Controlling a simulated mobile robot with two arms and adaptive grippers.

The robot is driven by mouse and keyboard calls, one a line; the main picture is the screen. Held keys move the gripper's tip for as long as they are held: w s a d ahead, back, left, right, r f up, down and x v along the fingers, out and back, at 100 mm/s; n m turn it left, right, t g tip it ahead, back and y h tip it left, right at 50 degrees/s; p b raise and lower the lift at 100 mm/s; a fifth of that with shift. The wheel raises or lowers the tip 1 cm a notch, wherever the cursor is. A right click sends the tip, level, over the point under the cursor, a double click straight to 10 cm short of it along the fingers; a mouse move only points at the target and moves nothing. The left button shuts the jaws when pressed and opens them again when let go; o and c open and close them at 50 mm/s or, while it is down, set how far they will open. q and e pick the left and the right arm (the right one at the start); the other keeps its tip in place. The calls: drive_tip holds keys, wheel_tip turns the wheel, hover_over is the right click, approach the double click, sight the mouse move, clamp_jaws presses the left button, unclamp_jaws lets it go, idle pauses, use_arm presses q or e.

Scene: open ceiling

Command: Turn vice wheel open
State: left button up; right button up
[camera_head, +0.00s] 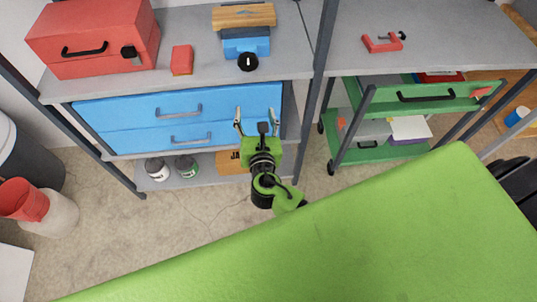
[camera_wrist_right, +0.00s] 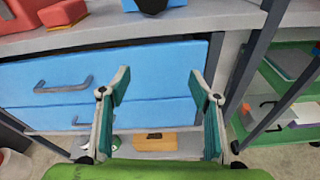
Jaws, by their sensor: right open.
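The vice (camera_head: 246,42) stands on the grey shelf top, with a blue body and a wooden top part. Its black round wheel (camera_head: 248,61) faces front and has a small white mark. The right wrist view shows only the bottom of the wheel (camera_wrist_right: 152,5), cut by the top edge. My right gripper (camera_head: 256,116) is open and empty, its fingers spread in front of the blue drawers, below and apart from the wheel. In the right wrist view its two fingers (camera_wrist_right: 160,84) stand wide apart with nothing between them. My left gripper is not in view.
A red toolbox (camera_head: 92,35) and a small red box (camera_head: 182,60) stand left of the vice. Blue drawers (camera_head: 180,118) are below the shelf top. A dark upright post (camera_head: 319,75) stands right of the vice. A green cart (camera_head: 375,120) is further right.

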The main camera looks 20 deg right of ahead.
drive_tip(key=s+d+f+m+g, duration=0.1)
drive_tip(key=s+f+m+g, duration=0.1)
drive_tip(key=f, duration=0.6)
drive_tip(key=s+d+f+m+g+y+p, duration=0.1)
drive_tip(key=s+f+m+g, duration=0.1)
drive_tip(key=f, duration=0.6)
drive_tip(key=shift+s+m, duration=0.5)
drive_tip(key=shift+s, duration=0.15)
drive_tip(key=s+d+f+m+g+y, duration=0.25)
drive_tip(key=s+f+m+g, duration=0.55)
drive_tip(key=s+f, duration=1.05)
drive_tip(key=s+d+f+m+g, duration=0.1)
drive_tip(key=s+f+m, duration=0.4)
drive_tip(key=s, duration=0.6)
drive_tip(key=s+d+f+m+g, duration=0.1)
drive_tip(key=s+f+m, duration=0.4)
drive_tip(key=s+m, duration=0.5)
drive_tip(key=shift+s+d+f+m, duration=0.15)
drive_tip(key=shift+s+f+m, duration=0.15)
drive_tip(key=shift+s, duration=0.65)
